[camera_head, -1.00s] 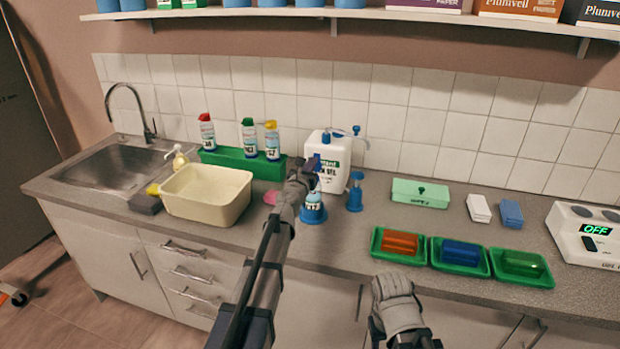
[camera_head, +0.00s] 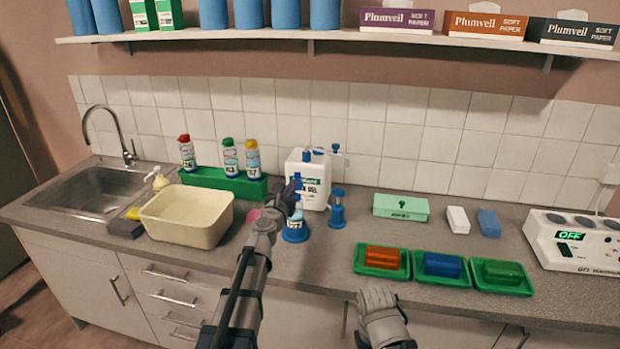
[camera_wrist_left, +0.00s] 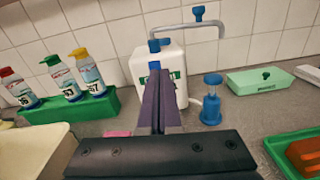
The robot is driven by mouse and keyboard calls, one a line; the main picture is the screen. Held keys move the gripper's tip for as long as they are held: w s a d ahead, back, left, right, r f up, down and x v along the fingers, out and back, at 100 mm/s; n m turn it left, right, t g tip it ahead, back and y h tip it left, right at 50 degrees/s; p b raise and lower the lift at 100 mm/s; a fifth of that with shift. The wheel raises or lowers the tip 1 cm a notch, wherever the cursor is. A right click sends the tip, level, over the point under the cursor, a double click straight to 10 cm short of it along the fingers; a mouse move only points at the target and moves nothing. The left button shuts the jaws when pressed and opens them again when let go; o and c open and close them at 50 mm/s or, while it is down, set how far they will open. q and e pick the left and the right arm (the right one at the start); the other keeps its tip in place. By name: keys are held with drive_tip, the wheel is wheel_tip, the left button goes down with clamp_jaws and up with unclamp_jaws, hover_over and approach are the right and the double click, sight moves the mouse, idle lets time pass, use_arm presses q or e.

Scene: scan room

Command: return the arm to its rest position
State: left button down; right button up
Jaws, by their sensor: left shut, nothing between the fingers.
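My left gripper (camera_head: 294,188) is shut with nothing between its fingers. In the head view it hangs above the counter, in front of the white gel jug (camera_head: 309,180). In the left wrist view its dark fingers (camera_wrist_left: 157,95) lie together and cover part of the jug (camera_wrist_left: 174,72). A small bottle in a blue holder (camera_head: 295,233) stands just below and beside the fingertips, partly hidden in the head view.
A cream basin (camera_head: 185,232) and green rack of bottles (camera_head: 222,184) stand left. Green trays (camera_head: 359,260), a green box (camera_head: 400,207) and a white device (camera_head: 575,240) stand right. A shelf (camera_head: 300,35) runs above.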

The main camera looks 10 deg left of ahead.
use_arm(q)
drive_tip(key=s+d+f+m+g+h, duration=0.5)
drive_tip(key=s+d+f+m+g, duration=0.7)
drive_tip(key=m, duration=1.1)
drive_tip(key=s+a+f+m+g+y, duration=0.35)
drive_tip(key=s+f+m, duration=0.2)
drive_tip(key=s, duration=0.45)
drive_tip(key=s+a+f+m+g+y, duration=0.2)
drive_tip(key=s+a+f+m+y, duration=0.3)
drive_tip(key=s, duration=0.6)
drive_tip(key=s+d+m, duration=0.4)
drive_tip(key=s+d, duration=0.1)
drive_tip(key=d, duration=0.7)
drive_tip(key=shift+d+r+g+h, duration=0.15)
drive_tip(key=shift+r+g+h, duration=0.25)
drive_tip(key=shift+g+h, duration=0.05)
